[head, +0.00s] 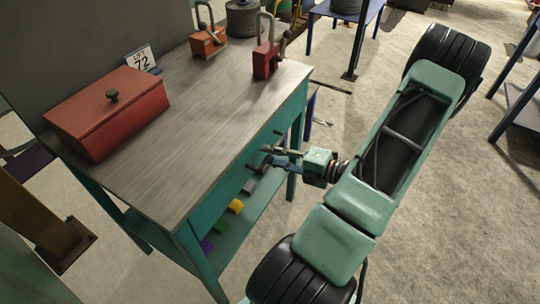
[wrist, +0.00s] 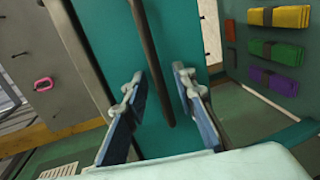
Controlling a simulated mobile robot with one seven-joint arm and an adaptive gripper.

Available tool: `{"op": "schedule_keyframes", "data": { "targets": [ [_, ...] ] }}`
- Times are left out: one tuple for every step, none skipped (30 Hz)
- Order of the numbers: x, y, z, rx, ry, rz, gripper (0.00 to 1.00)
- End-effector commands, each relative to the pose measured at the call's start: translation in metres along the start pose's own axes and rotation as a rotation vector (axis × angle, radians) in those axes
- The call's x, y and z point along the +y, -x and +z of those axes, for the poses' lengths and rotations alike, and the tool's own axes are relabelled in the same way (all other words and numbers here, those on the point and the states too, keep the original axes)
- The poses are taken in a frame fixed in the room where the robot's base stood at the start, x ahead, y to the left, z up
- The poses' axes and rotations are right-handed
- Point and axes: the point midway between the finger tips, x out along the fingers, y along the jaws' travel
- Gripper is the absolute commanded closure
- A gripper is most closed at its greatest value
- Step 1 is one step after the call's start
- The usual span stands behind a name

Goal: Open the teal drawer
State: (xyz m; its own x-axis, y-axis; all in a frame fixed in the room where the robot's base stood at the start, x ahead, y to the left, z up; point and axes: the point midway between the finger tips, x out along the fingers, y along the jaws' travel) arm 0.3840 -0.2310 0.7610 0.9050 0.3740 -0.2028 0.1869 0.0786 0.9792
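The teal drawer (wrist: 105,35) shows its flat front in the wrist view, with a dark bar handle (wrist: 152,55) across it. In the head view, the drawer front (head: 231,177) is in the workbench's side below the top, partly hidden by my gripper. My gripper (wrist: 158,76) is open, with one blue finger on each side of the bar. The bar lies between the fingers with gaps on both sides. In the head view, my gripper (head: 269,157) is at the drawer side of the bench. The drawer looks shut.
The workbench top (head: 205,125) holds a red box (head: 108,112), an orange padlock-like item (head: 208,42) and a red one (head: 267,60). Folded yellow (wrist: 278,17), green (wrist: 277,52) and purple (wrist: 273,80) items lie on the lower shelf.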

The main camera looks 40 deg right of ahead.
Motion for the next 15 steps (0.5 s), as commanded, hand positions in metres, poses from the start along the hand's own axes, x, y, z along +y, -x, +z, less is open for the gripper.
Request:
{"op": "schedule_keyframes", "data": {
  "targets": [
    [-0.0004,-0.0033,-0.0005,0.001,0.0,0.0,0.75],
    [-0.0003,-0.0046,-0.0005,0.001,0.0,0.0,0.75],
    [-0.0001,-0.0058,-0.0005,0.001,0.0,0.0,0.75],
    [0.0,-0.0064,-0.0005,0.001,0.0,0.0,0.75],
    [0.0001,-0.0067,-0.0004,0.001,0.0,0.0,0.75],
    [0.0001,-0.0068,-0.0004,0.001,0.0,0.0,0.75],
    [0.0001,-0.0068,-0.0004,0.001,0.0,0.0,0.75],
    [0.0002,-0.0067,-0.0004,0.001,0.0,0.0,0.75],
    [0.0002,-0.0066,-0.0003,0.001,0.0,0.0,0.75],
    [0.0002,-0.0066,-0.0003,0.001,0.0,0.0,0.75],
    [0.0001,-0.0066,-0.0003,0.001,0.0,0.0,0.75],
    [0.0001,-0.0065,-0.0003,0.001,0.0,0.0,0.79],
    [0.0001,-0.0065,-0.0003,0.001,0.0,0.0,0.83],
    [0.0001,-0.0064,-0.0003,0.001,0.0,0.0,0.86],
    [0.0001,-0.0064,-0.0003,0.001,0.0,0.0,0.9]
  ]
}}
